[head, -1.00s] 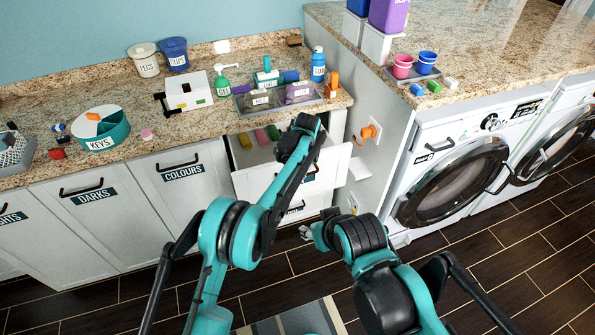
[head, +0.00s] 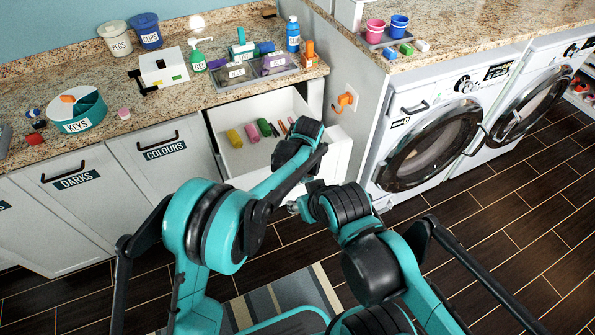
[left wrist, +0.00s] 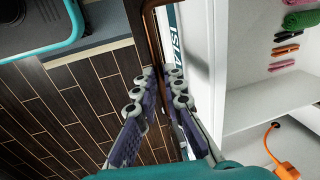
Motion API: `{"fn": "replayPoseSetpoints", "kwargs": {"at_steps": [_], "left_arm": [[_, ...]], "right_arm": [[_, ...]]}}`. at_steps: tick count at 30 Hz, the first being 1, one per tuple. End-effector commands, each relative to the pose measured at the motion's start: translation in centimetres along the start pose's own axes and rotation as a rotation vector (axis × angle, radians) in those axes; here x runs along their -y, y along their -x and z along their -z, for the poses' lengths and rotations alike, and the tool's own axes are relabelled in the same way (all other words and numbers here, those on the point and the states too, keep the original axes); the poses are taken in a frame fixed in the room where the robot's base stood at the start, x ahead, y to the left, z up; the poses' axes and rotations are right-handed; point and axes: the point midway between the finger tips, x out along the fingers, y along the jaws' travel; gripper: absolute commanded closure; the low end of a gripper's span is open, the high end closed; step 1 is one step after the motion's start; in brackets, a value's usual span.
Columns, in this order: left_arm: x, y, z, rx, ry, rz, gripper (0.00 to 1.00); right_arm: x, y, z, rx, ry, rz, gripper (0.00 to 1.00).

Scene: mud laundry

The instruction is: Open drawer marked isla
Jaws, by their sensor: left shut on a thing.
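The drawer marked ISLA (head: 238,160) stands well out from the cabinet in the head view, with several coloured rolls inside. Its front is largely hidden behind my left arm. In the left wrist view its ISLA label (left wrist: 172,42) reads sideways beside a dark bronze bar handle (left wrist: 151,40). My left gripper (left wrist: 160,88) is shut on that handle, one finger on each side. In the head view the left fingers are hidden below my wrist. My right gripper (head: 294,207) is low in front of the drawer; its fingers are too small to read.
The counter (head: 190,98) above holds a grey tray (head: 285,68) and bottles. An orange plug (head: 345,100) sits on the side panel right of the drawer. The washer (head: 425,150) stands further right. A striped mat (head: 285,292) lies on the floor.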

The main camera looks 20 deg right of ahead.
Motion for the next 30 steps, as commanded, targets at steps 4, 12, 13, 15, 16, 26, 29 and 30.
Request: {"fn": "replayPoseSetpoints", "kwargs": {"at_steps": [4, 12, 13, 15, 16, 26, 29, 30], "left_arm": [[-0.1, 0.0, 0.0, 0.0, 0.001, -0.001, 1.0], [0.0, 0.0, 0.0, 0.0, 0.001, -0.001, 0.81], [0.0, 0.0, 0.0, 0.0, 0.001, 0.0, 0.81], [0.0, 0.0, 0.0, 0.0, 0.001, 0.0, 0.81], [0.0, 0.0, 0.0, 0.0, 0.001, 0.0, 0.81], [0.0, 2.5, 0.0, 0.0, 0.0, 0.0, 0.81], [-0.1, 4.7, 0.0, 0.0, -0.001, 0.0, 0.81], [-0.1, 5.6, 0.0, 0.0, -0.001, 0.0, 0.81]], "right_arm": [[0.0, 0.0, 0.0, 0.0, 0.0, 0.0, 0.54], [0.0, 0.0, 0.0, 0.0, 0.0, 0.0, 0.54], [0.0, 0.0, 0.0, 0.0, 0.0, 0.0, 0.54], [0.0, 0.0, 0.0, 0.0, 0.0, 0.0, 0.54], [0.0, 0.0, 0.0, 0.0, 0.0, 0.0, 0.54], [0.0, 0.0, 0.0, 0.0, 0.0, 0.0, 0.54], [0.0, 0.0, 0.0, 0.0, 0.0, 0.0, 0.54], [0.0, 0.0, 0.0, 0.0, 0.0, 0.0, 0.54]]}}
